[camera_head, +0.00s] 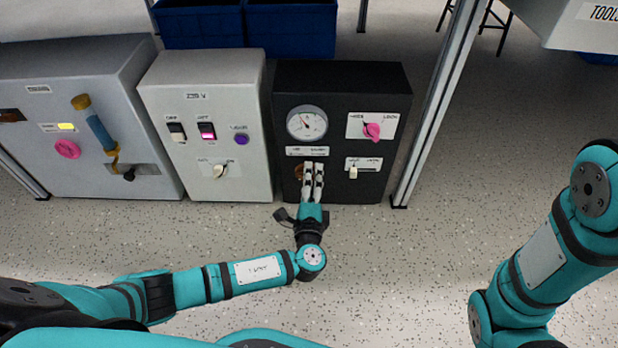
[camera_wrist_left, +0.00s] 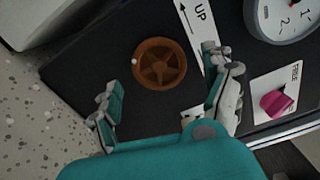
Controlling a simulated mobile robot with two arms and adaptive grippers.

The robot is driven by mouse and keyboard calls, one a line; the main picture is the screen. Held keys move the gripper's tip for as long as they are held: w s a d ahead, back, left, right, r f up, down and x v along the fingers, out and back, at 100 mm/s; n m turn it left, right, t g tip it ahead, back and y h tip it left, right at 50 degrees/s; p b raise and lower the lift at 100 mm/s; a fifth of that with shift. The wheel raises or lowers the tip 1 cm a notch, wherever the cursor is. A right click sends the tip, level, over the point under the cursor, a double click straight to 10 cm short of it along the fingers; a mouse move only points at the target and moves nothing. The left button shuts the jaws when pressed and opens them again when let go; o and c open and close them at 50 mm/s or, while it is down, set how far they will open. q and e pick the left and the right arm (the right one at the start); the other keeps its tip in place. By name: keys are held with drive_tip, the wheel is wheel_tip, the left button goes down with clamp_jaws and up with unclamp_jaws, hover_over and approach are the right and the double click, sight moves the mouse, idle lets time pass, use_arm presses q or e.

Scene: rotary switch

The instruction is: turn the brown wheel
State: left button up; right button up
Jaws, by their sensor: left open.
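The brown wheel (camera_wrist_left: 160,64) is a round, spoked handwheel on the black panel, seen whole in the left wrist view. In the head view only a small part of the wheel (camera_head: 298,171) shows beside my fingers. My left gripper (camera_head: 313,168) is in front of the lower left of the black box. In the left wrist view its two fingers (camera_wrist_left: 168,92) are spread apart, one to each side and below the wheel. Nothing is between them, and they look apart from the wheel. My right gripper is out of view; only its arm shows at the right.
The black box (camera_head: 345,88) also carries a round gauge (camera_head: 307,122), a pink knob (camera_head: 372,130) and a white slider switch (camera_head: 353,172). A white switch box (camera_head: 205,90) and a grey panel (camera_head: 75,75) stand to its left. A metal post (camera_head: 435,100) stands to its right.

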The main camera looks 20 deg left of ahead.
use_arm(q)
drive_tip(key=v, duration=0.6)
idle(0.4)
